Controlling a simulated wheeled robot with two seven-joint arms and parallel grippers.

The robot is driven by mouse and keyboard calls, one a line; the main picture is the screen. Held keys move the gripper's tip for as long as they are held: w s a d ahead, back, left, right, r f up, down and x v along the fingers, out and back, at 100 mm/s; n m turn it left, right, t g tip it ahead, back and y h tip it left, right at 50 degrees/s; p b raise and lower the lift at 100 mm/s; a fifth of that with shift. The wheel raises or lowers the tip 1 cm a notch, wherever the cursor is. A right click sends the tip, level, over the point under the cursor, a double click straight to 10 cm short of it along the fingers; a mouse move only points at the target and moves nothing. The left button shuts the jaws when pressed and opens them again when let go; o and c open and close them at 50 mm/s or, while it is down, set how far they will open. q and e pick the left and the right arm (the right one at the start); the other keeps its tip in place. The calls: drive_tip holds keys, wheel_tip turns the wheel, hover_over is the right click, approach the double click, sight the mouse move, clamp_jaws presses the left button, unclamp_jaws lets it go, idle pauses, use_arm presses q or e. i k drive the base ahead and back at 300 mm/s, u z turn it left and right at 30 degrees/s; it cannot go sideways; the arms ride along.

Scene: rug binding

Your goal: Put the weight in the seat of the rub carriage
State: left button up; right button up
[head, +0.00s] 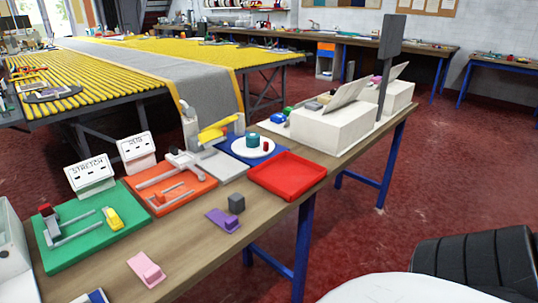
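A small dark grey cube (236,203), which looks like the weight, sits on the wooden bench near its front edge. It is behind a purple block (222,220) and left of the red tray. The orange board (171,187) stands behind it to the left, with grey rails and a grey part across its back. A small orange-red piece (160,198) on this board may be the rub carriage; its seat is too small to make out. A white sign (137,148) stands behind the board, its lettering hard to read. Neither of my grippers is in view.
A green board (80,235) with rails and a STRETCH sign (90,174) lies at left. A red tray (288,174), blue plate with a white disc (253,147) and white box (333,125) stand farther right. A pink block (147,270) lies in front. Bare bench separates them.

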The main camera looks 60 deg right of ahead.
sight(184, 160)
drive_tip(key=u, duration=0.05)
drive_tip(key=k, duration=0.3)
drive_tip(key=z, duration=0.95)
